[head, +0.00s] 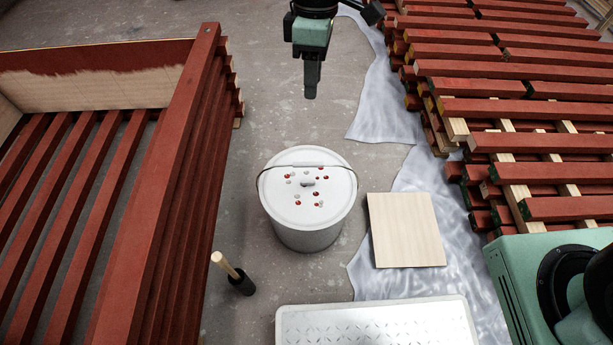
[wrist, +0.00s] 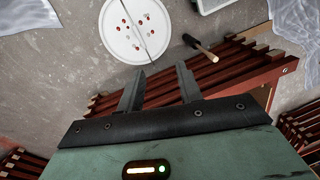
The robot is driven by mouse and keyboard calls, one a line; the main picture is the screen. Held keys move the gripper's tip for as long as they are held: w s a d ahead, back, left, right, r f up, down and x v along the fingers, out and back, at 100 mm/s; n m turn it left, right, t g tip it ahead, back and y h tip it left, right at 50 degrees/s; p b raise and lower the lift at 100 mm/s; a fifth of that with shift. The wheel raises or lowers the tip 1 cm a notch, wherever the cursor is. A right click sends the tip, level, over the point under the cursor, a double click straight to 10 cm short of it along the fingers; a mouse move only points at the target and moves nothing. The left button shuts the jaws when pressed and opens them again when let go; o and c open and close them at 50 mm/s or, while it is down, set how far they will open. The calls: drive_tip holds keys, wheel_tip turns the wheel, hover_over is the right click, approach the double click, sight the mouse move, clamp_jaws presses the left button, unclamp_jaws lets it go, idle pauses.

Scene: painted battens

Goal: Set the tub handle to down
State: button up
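A white tub (head: 307,228) stands on the concrete floor in the middle of the head view. Its lid (head: 285,215) carries red and pale spots and a small grip at the centre. A thin wire handle (head: 300,165) arches from one side of the tub to the other above the lid. In the wrist view the handle (wrist: 147,48) crosses the lid (wrist: 117,28) as a thin line, so it looks raised; its exact tilt is unclear. My gripper (head: 310,95) is above and beyond the tub, apart from it. In the wrist view my gripper (wrist: 160,70) is open and empty.
Red-painted battens (head: 150,200) form a rack at left; stacked battens (head: 530,110) fill the right. A pale board (head: 406,230) and metal-topped box (head: 375,325) lie nearby. Floor behind the tub is clear.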

drive_tip(key=n+b, duration=0.2)
drive_tip(key=b, duration=0.4)
approach(306, 163)
drive_tip(key=f+b, duration=0.4)
drive_tip(key=f, duration=0.1)
drive_tip(key=s+f+b, duration=0.1)
drive_tip(key=f+b, duration=0.1)
drive_tip(key=f, duration=0.1)
drive_tip(key=shift+f, duration=0.25)
clamp_jaws()
